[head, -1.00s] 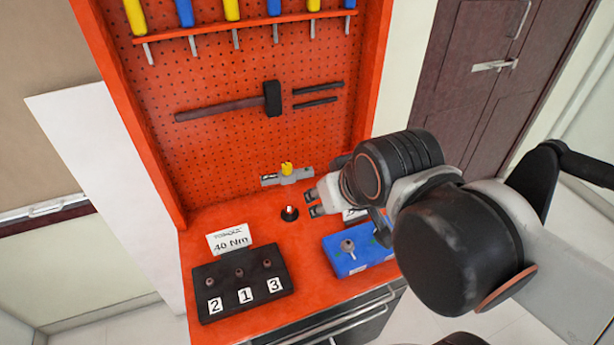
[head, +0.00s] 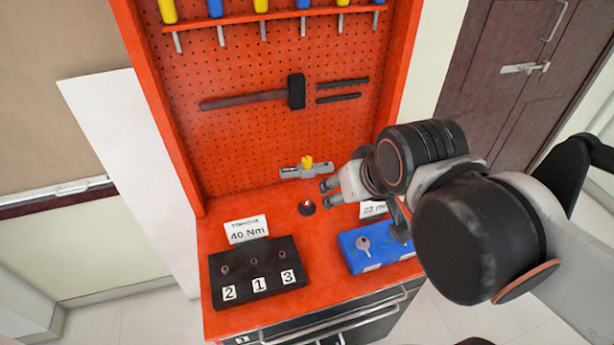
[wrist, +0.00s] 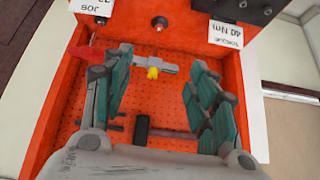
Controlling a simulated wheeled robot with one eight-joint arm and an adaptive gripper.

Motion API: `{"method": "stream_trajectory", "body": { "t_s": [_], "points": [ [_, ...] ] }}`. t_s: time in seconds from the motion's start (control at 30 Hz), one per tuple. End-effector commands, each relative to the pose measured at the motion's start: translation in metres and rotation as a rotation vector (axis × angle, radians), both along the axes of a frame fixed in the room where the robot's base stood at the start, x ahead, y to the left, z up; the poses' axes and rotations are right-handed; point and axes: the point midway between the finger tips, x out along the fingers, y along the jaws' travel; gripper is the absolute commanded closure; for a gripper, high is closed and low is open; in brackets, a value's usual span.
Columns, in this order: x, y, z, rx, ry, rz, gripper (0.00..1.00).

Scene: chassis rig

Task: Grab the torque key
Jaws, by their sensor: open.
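The torque key, as far as I can tell, is the grey bar-shaped tool (head: 292,172) with a yellow knob, lying level in front of the pegboard above the bench. In the wrist view it (wrist: 139,67) lies crosswise between the two fingers, its yellow knob near the middle. My gripper (head: 326,192) is open and empty, just right of and slightly below the tool in the head view. In the wrist view its green-padded fingers (wrist: 158,78) stand wide apart on either side of the tool. I cannot tell the depth gap.
A black block (head: 257,268) numbered 2, 1, 3 and a 40 Nm sign (head: 246,229) are left. A blue box (head: 374,249) is right. A hammer (head: 296,91) hangs on the pegboard (head: 240,145).

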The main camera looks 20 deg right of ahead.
Motion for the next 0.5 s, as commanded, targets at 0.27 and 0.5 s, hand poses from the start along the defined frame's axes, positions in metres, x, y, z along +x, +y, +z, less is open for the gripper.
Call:
{"method": "stream_trajectory", "body": {
  "t_s": [0.27,0.5],
  "points": [
    [0.05,0.001,0.034,0.168,0.12,-0.277,0.47],
    [0.102,0.002,0.045,0.3,0.231,-0.569,0.47]
  ]
}}
